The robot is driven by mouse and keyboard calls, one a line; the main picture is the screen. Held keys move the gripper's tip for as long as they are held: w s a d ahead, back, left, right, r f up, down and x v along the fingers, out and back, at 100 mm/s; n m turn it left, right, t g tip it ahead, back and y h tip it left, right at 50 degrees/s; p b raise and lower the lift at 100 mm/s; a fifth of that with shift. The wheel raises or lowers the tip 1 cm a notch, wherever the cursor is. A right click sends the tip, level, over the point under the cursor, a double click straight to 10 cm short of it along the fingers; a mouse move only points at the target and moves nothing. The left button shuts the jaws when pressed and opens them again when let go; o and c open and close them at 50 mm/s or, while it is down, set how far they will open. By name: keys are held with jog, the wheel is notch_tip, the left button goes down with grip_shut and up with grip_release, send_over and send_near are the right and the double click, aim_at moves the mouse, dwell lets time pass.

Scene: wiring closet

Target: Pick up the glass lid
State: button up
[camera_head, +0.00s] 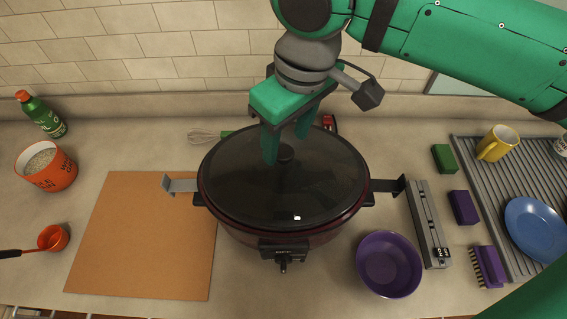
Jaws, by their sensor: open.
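The glass lid (253,200) is dark, see-through and oval. It lies on a dark red slow cooker (345,232) in the middle of the counter. A round black knob (286,153) stands on the lid towards its back. My gripper (286,148) comes down from above over the back half of the lid. Its two green fingers are apart, one in front and left of the knob, the other behind and right of it. The knob shows between the fingers. I cannot tell whether either finger touches the lid or the knob.
Metal brackets (181,184) stick out at both sides of the cooker. A wooden board (140,240) lies left, with an orange pot (47,166) beyond it. A purple bowl (389,264) and a grey bar-shaped device (428,225) stand right. A tiled wall (130,45) closes off the back.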

aim_at(284, 161)
jog(key=shift+w+a+f, duration=0.1)
jog(key=shift+w+f, duration=0.05)
jog(key=shift+f, duration=0.55)
jog(key=shift+w+a+f, duration=0.1)
jog(key=shift+f, duration=0.55)
jog(key=shift+s+d, duration=0.1)
jog(key=shift+s, duration=0.05)
jog(key=shift+c, duration=0.7)
grip_shut()
jog(key=shift+r, duration=0.1)
